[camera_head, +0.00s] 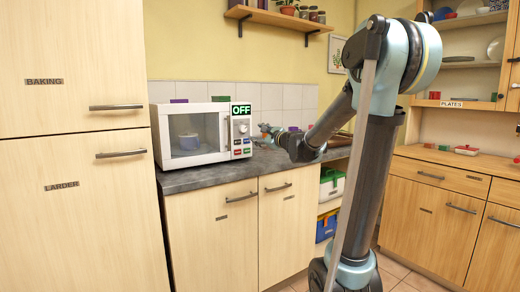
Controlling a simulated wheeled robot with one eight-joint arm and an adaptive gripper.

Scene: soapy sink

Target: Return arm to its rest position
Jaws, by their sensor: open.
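My arm rises at the right of the head view and bends down to the left over the grey counter. My gripper (264,133) is at its far end, just right of the white microwave (190,134). It is small in the picture, open, and I see nothing held in it. I cannot tell whether it touches anything. The microwave door is closed, its sign reads OFF, and a pale round object shows dimly behind the glass.
The counter (215,174) is clear in front of the microwave. Tall cupboards (75,220) stand at the left. A wall shelf (275,19) hangs above. A wooden cabinet (430,205) stands at the right. Boxes, one green-lidded (331,184), sit on shelves under the counter.

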